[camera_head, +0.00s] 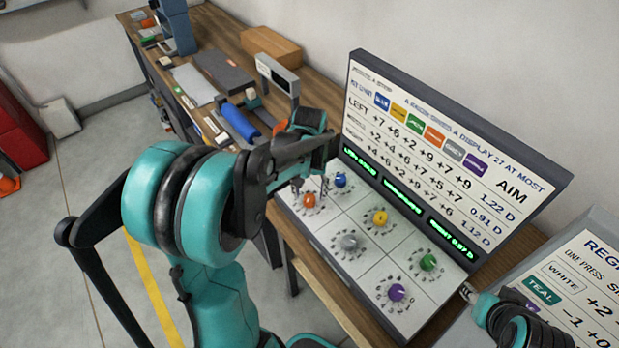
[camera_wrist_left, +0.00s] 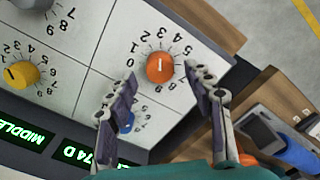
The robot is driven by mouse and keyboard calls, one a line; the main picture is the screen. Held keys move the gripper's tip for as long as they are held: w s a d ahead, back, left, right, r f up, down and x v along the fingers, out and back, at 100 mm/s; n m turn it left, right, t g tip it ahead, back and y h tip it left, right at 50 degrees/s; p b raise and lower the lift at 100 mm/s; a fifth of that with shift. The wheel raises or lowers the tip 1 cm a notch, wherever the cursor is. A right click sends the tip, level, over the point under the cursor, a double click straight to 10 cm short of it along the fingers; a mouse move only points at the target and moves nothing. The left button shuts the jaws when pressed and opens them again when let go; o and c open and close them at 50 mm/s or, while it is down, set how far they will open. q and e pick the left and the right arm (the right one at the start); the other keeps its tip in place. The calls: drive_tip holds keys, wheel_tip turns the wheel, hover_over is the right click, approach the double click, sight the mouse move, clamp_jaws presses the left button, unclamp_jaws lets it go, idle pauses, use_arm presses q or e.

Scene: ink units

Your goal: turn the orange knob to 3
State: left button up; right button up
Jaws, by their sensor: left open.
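The orange knob (camera_head: 309,200) sits at the upper left of the white dial panel (camera_head: 318,230). In the left wrist view the orange knob (camera_wrist_left: 160,68) has a short pale mark on its face and printed numbers around it; I cannot tell exactly which number the mark points to. My left gripper (camera_head: 318,163) is above the panel's far left corner. In the left wrist view its fingers (camera_wrist_left: 160,76) are spread, one on each side of the orange knob, with nothing gripped. I cannot tell whether they touch it. My right gripper (camera_head: 470,293) is partly seen at the panel's right.
Blue (camera_head: 340,180), yellow (camera_head: 380,218), grey (camera_head: 349,241), green (camera_head: 428,262) and purple (camera_head: 397,292) knobs share the panel. A tall display board (camera_head: 450,150) stands behind them. A blue cylinder (camera_head: 240,122) and a cardboard box (camera_head: 271,46) lie on the bench at the left.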

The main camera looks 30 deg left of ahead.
sight(309, 198)
use_arm(q)
wheel_tip(309, 198, up, 10)
idle(0.3)
drive_tip(key=shift+f, duration=0.1)
drive_tip(key=s+d+f+m+t, duration=0.2)
drive_tip(key=s+d+m+t, duration=0.2)
drive_tip(key=s+d+t, duration=0.3)
drive_tip(key=s+d, duration=0.3)
drive_tip(key=s, duration=0.1)
drive_tip(key=shift+d+m, duration=0.3)
drive_tip(key=shift+s, duration=0.1)
idle(1.8)
